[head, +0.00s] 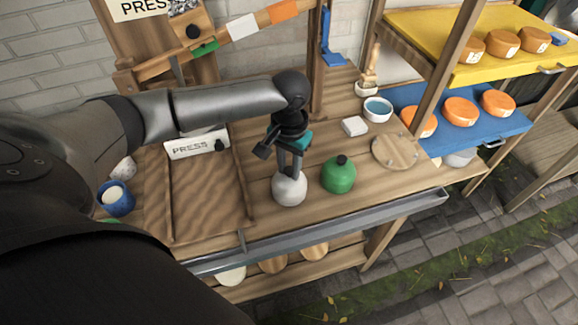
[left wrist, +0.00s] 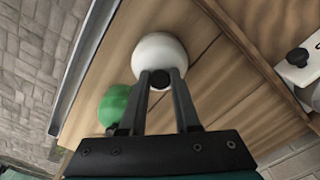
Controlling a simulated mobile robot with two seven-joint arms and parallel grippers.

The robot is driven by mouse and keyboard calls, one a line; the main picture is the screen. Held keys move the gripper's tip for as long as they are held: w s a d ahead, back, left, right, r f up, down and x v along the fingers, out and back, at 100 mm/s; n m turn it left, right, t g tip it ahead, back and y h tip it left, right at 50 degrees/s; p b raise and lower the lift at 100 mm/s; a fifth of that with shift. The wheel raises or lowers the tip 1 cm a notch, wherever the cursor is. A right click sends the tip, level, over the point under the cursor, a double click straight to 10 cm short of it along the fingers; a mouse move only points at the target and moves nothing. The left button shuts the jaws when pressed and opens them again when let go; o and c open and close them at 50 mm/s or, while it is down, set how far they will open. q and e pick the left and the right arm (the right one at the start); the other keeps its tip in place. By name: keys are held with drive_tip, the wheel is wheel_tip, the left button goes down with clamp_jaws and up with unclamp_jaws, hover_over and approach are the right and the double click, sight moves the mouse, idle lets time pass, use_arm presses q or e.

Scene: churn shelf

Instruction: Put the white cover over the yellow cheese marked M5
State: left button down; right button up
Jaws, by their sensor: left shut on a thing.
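The white cover (head: 289,189) is a rounded dome with a dark knob, standing at the front of the wooden counter. It also shows in the left wrist view (left wrist: 158,55). My left gripper (head: 290,172) is above it, its fingers shut on the knob; the left wrist view shows the fingertips (left wrist: 159,76) on either side of the knob. A green cover (head: 338,175) with a dark knob stands just right of the white one. My right gripper is not in view.
A round wooden board (head: 396,151), a white block (head: 354,126) and a bowl (head: 377,109) lie right of the covers. A metal rail (head: 330,231) runs along the counter's front. A wooden post (head: 444,68) stands before the blue shelf (head: 513,123) and yellow shelf (head: 418,27).

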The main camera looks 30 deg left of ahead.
use_arm(q)
drive_tip(key=c, duration=0.6)
unclamp_jaws()
drive_tip(key=shift+f, duration=0.15)
drive_tip(key=shift+c, duration=0.2)
wheel_tip(320, 180, up, 12)
drive_tip(key=p, duration=0.2)
drive_tip(key=shift+r, duration=0.2)
drive_tip(key=shift+d, duration=0.1)
